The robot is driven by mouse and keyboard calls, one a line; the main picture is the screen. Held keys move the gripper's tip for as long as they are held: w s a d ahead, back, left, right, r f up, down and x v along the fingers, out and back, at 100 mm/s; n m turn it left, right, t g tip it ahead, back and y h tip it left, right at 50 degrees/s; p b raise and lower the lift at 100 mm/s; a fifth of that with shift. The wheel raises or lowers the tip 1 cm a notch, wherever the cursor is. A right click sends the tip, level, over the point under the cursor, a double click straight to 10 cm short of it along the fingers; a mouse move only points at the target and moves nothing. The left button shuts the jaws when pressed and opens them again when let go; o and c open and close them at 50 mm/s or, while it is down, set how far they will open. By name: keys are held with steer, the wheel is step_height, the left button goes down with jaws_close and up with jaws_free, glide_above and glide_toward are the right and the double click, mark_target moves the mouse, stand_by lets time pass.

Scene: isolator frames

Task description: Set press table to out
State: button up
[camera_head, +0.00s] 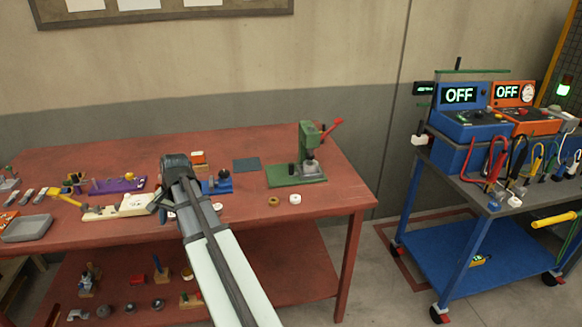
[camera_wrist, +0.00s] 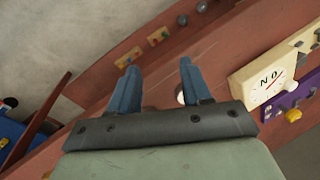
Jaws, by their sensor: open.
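A green press (camera_head: 307,150) with a red lever (camera_head: 331,127) stands on a green base at the right part of the red workbench. Its press table looks like the small grey block (camera_head: 308,168) under the ram; its exact position is too small to tell. My gripper shows in the wrist view (camera_wrist: 157,85) with its two blue fingers apart and nothing between them. In the head view the end of my arm is over the middle of the bench, left of the press and apart from it. My arm hides part of the bench. I cannot make out the press in the wrist view.
A blue vise-like device (camera_head: 217,184) and a dark mat (camera_head: 246,164) lie between arm and press. A white ring (camera_head: 295,198) and a brown ring (camera_head: 274,201) lie before the press. A cream board with a dial (camera_wrist: 268,90) and a purple fixture (camera_head: 118,184) are left. A blue cart (camera_head: 463,260) stands right.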

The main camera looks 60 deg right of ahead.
steer(key=w+d+r+m+t+h, duration=0.1)
steer(key=w+d+r+m, duration=0.15)
steer(key=d+r, duration=0.3)
step_height(320, 180, up, 7)
steer(key=m+g+h, duration=0.5)
steer(key=m+g, duration=0.1)
steer(key=m, duration=0.3)
glide_above(290, 165)
steer(key=w+a, duration=0.2)
steer(key=a, duration=0.2)
steer(key=shift+n, duration=0.25)
steer(key=x, duration=1.3)
steer(key=shift+w+a+f, duration=0.1)
steer(key=shift+w+f, duration=0.05)
steer(key=shift+w, duration=0.1)
steer(key=shift+y, duration=0.3)
jaws_close()
